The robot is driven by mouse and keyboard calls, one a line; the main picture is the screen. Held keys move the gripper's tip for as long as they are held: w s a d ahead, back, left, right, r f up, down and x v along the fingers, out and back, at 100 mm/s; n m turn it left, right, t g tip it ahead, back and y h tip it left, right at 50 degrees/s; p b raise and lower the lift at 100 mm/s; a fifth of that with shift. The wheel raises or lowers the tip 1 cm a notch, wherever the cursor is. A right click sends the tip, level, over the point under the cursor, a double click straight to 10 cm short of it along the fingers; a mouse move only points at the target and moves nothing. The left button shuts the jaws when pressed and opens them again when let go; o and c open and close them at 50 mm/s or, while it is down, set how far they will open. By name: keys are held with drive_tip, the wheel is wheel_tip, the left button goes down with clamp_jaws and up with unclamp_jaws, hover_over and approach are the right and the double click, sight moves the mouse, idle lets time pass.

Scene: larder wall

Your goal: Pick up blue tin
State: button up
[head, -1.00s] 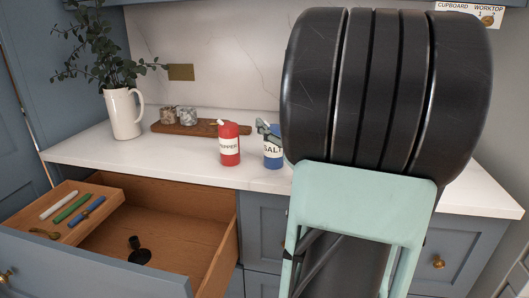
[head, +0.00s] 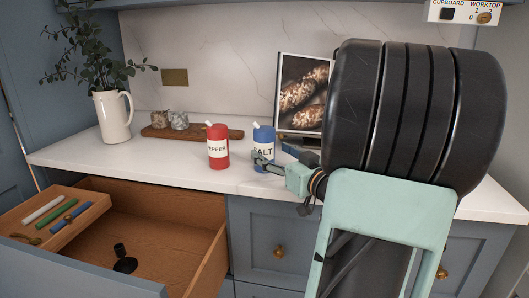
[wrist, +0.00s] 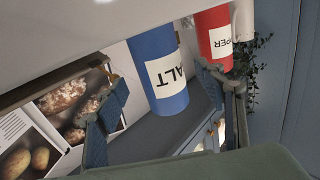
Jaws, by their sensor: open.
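The blue tin (head: 264,140), labelled SALT, stands upright on the white worktop, right of the red PEPPER tin (head: 218,148). My gripper (head: 260,160) is low at the tin's front right, with its fingers overlapping the tin's lower part in the head view. In the wrist view the picture is turned over, and the blue tin (wrist: 160,72) shows between the spread fingers of my gripper (wrist: 158,88). The jaws are open and hold nothing. Whether a finger touches the tin cannot be told.
A picture of potatoes (head: 304,95) stands behind, right of the tin. A wooden board (head: 205,134) with two small jars and a white jug (head: 114,117) with leaves are further left. An open drawer (head: 165,250) juts out below the worktop at the left.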

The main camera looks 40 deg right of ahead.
sight(270, 152)
drive_tip(key=w, duration=0.2)
drive_tip(key=w+b, duration=0.1)
drive_tip(key=w, duration=0.1)
drive_tip(key=shift+d+f, duration=0.1)
drive_tip(key=shift+f, duration=0.1)
drive_tip(key=shift+w+r, duration=0.1)
drive_tip(key=shift+w, duration=0.1)
drive_tip(key=shift+c, duration=0.4)
drive_tip(key=c, duration=1.3)
drive_tip(key=shift+c, duration=1)
drive_tip(key=shift+r, duration=0.25)
